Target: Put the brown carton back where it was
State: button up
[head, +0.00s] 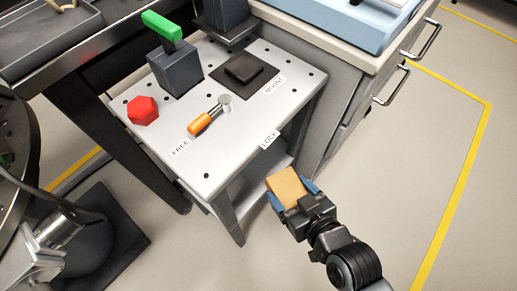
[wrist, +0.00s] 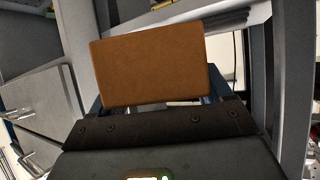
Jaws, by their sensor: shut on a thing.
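The brown carton (head: 285,186) is held between the blue fingertips of my gripper (head: 292,190) in the head view. In the wrist view the carton (wrist: 152,65) shows its flat brown face just beyond the gripper body, slightly tilted. My gripper is shut on it, in front of the small white table's right front side and below its top in the picture. Whether the carton touches the table frame or lower shelf cannot be told. The carton's earlier place cannot be made out.
The white perforated table (head: 205,160) bears a red hexagonal knob (head: 143,110), an orange-handled lever (head: 205,120), a block with a green handle (head: 163,27) and a dark square button (head: 244,68). A lower shelf (head: 255,180) lies beneath. A grey drawer cabinet (head: 345,110) stands right; floor beyond is clear.

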aim_at(281, 174)
jog(key=w+a+b, duration=0.1)
jog(key=w+a, duration=0.1)
jog(key=w, duration=0.2)
jog(key=w+a, duration=0.3)
jog(key=w, duration=0.2)
jog(key=w+a+b, duration=0.1)
jog(key=w+a, duration=0.1)
jog(key=w, duration=0.2)
jog(key=shift+w+a+b, duration=0.25)
jog(key=shift+a+b, duration=0.05)
jog(key=shift+b, duration=0.05)
jog(key=shift+f+b, duration=0.8)
jog(key=shift+f, duration=0.85)
jog(key=shift+f, duration=0.1)
jog(key=o, duration=1.2)
jog(key=shift+f, duration=0.1)
jog(key=shift+r, duration=0.25)
jog(key=p+v, duration=0.3)
jog(key=v, duration=0.9)
jog(key=shift+f+p, duration=0.1)
jog(key=shift+p, duration=0.25)
